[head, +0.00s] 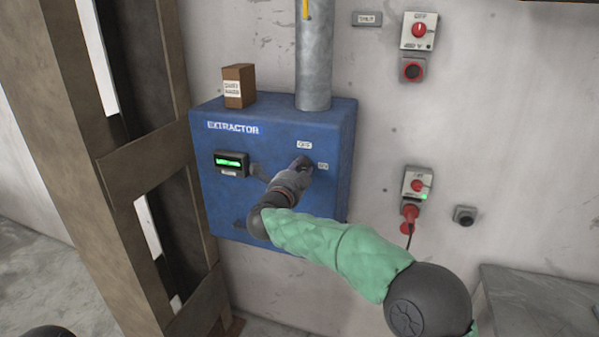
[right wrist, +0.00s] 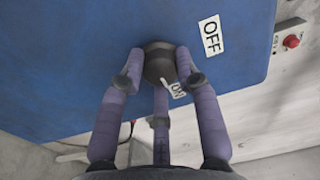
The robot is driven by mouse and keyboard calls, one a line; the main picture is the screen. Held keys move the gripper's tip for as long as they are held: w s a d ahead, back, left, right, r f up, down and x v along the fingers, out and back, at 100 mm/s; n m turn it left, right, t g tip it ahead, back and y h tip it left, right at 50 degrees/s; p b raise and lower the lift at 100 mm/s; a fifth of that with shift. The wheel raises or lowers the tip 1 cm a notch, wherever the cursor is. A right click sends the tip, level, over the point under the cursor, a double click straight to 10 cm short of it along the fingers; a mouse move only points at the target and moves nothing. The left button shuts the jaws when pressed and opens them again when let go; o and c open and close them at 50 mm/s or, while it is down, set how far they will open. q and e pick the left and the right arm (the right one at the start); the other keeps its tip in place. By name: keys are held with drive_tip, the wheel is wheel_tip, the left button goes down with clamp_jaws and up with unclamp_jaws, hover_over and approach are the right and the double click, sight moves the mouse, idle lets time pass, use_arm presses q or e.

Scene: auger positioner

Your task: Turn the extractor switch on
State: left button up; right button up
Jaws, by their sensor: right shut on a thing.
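The blue extractor box (head: 262,165) hangs on the wall with "EXTRACTOR" lettered on it. Its switch is a dark round knob (right wrist: 158,62), seen in the right wrist view, with a white pointer mark directed at the ON label (right wrist: 177,90). The OFF label (right wrist: 211,36) is off to the knob's upper right there. In the head view the OFF label (head: 304,145) is above the ON label (head: 323,166). My right gripper (head: 301,165) is shut on the knob, its fingers around it in the right wrist view (right wrist: 160,70). It mostly hides the knob in the head view. My left gripper is not seen.
A display (head: 231,162) on the box shows a green bar. A small brown box (head: 239,86) and a grey pipe (head: 314,60) are on top. Wall switches (head: 419,31) and a plugged red connector (head: 409,214) are to the right. A wooden post (head: 120,170) is left.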

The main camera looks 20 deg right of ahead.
drive_tip(key=shift+d+r, duration=0.25)
drive_tip(key=shift+r, duration=0.25)
drive_tip(key=o, duration=1.1)
drive_tip(key=shift+f, duration=0.25)
drive_tip(key=shift+f, duration=0.1)
drive_tip(key=shift+s+a+f, duration=0.1)
drive_tip(key=shift+s+a, duration=0.3)
drive_tip(key=v, duration=1)
drive_tip(key=shift+s+a, duration=0.1)
drive_tip(key=shift+s, duration=0.3)
